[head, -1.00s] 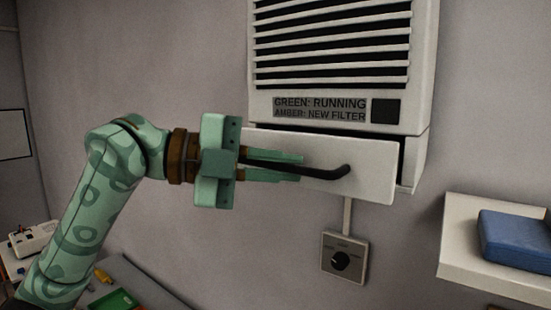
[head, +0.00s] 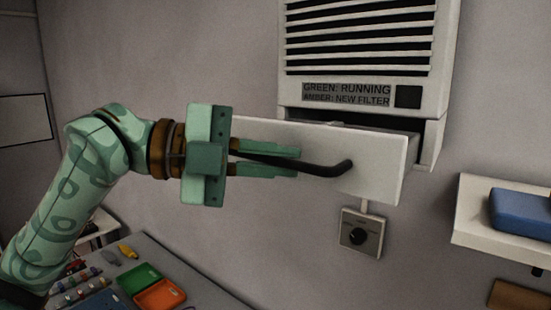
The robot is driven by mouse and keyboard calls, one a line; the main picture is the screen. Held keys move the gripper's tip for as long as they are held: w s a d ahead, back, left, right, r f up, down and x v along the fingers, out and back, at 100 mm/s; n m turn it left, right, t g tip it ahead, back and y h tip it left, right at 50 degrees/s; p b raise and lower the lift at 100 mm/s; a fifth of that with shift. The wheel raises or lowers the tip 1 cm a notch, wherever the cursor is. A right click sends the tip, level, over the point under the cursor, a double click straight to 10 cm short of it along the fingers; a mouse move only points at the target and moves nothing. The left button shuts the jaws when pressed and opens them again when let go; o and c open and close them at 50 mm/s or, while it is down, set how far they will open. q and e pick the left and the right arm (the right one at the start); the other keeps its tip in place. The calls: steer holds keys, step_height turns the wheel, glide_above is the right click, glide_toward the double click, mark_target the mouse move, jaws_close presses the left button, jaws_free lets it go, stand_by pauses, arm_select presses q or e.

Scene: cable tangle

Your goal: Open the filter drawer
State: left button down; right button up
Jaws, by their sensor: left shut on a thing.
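The filter drawer (head: 378,170) has a plain pale front and sits at the bottom of the white wall unit (head: 360,90). It stands out from the unit, with a dark gap showing above and behind its front. A black bar handle (head: 330,169) runs across the front. My left gripper (head: 298,162) is shut on the handle, one green finger above it and one below. The inside of the drawer is hidden. My right gripper is not in view.
A dial box (head: 361,232) is on the wall below the drawer. A white shelf (head: 480,235) with a blue block (head: 522,212) is at the right. A bench with a green tray (head: 134,281) and an orange tray (head: 160,295) is at lower left.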

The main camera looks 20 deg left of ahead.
arm_select(q)
steer(key=c, duration=1.5)
jaws_free()
steer(key=b+v, duration=0.5)
steer(key=v, duration=1.1)
steer(key=shift+s, duration=0.15)
steer(key=shift+a, duration=0.1)
